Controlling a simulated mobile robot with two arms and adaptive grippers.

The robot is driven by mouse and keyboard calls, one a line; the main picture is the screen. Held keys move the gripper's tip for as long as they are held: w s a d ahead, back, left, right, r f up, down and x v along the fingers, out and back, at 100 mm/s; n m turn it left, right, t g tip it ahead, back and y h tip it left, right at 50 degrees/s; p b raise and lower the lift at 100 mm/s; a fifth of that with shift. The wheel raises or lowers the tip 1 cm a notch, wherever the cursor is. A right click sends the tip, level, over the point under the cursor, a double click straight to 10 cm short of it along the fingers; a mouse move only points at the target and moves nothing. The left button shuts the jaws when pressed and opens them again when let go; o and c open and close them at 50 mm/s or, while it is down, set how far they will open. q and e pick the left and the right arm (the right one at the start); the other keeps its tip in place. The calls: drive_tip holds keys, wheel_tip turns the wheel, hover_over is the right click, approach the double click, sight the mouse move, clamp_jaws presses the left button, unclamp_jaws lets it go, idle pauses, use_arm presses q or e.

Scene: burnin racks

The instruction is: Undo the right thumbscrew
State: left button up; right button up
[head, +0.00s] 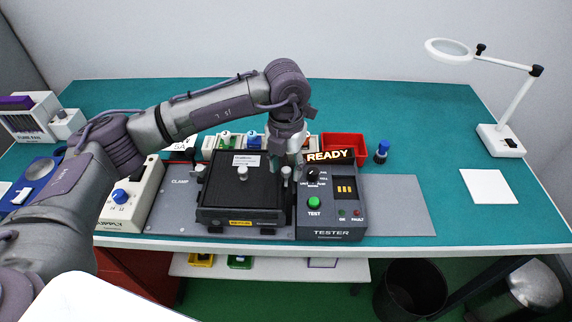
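A black box-shaped unit (218,193) with a white label sits on the grey clamp plate (172,205). A silver thumbscrew (242,174) stands upright on its top, left of my gripper. The right thumbscrew (286,174) stands at the unit's right edge, beside the tester. My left gripper (287,163) points down, right at the top of the right thumbscrew. The fingertips are small and partly hidden, so I cannot tell whether they are closed on it. My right gripper is out of view.
A red bin (344,147) and blue-capped bottle (382,152) stand behind. A magnifier lamp (500,140) is at far right. The green table's right side is mostly clear.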

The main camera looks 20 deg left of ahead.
sight(286, 170)
use_arm(q)
wheel_tip(286, 170, up, 12)
idle(0.6)
idle(0.4)
